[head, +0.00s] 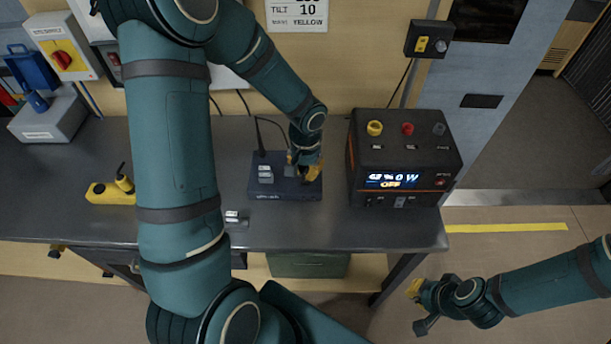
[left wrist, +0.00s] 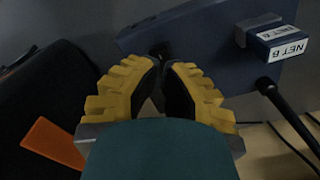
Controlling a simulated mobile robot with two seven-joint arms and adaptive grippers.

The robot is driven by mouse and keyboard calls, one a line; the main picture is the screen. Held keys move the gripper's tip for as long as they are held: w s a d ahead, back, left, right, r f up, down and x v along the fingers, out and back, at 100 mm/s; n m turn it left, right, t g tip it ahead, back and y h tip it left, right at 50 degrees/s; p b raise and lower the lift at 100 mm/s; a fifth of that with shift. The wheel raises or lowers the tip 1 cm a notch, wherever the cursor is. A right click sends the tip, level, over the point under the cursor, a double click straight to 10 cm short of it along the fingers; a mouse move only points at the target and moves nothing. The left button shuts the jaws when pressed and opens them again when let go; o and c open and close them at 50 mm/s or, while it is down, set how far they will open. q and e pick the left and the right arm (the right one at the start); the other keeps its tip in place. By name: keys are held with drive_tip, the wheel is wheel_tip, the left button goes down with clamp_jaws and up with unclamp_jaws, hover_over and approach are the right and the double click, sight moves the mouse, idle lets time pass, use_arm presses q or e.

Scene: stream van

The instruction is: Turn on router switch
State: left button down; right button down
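My left gripper (head: 306,171) points down at the router's right part. In the left wrist view its yellow ridged fingertips (left wrist: 163,66) are together, with nothing visible between them. They are at the router's edge (left wrist: 205,45), by a small dark part that may be the switch. Whether they touch it cannot be told. The block marked NET 6 (left wrist: 280,42) is beside them. My right gripper (head: 419,309) is open and empty, beyond the bench's front right.
A black power unit (head: 405,157) stands close right of the router; its display reads 0 W, OFF. A small pale block (head: 234,217) lies near the front edge. A green box (head: 308,265) is below.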

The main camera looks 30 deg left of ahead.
sight(305, 181)
use_arm(q)
drive_tip(key=shift+f+b, duration=1.65)
drive_tip(key=shift+f, duration=0.15)
idle(0.9)
drive_tip(key=shift+r, duration=0.15)
drive_tip(key=shift+r+p, duration=2.55)
drive_tip(key=shift+r, duration=0.9)
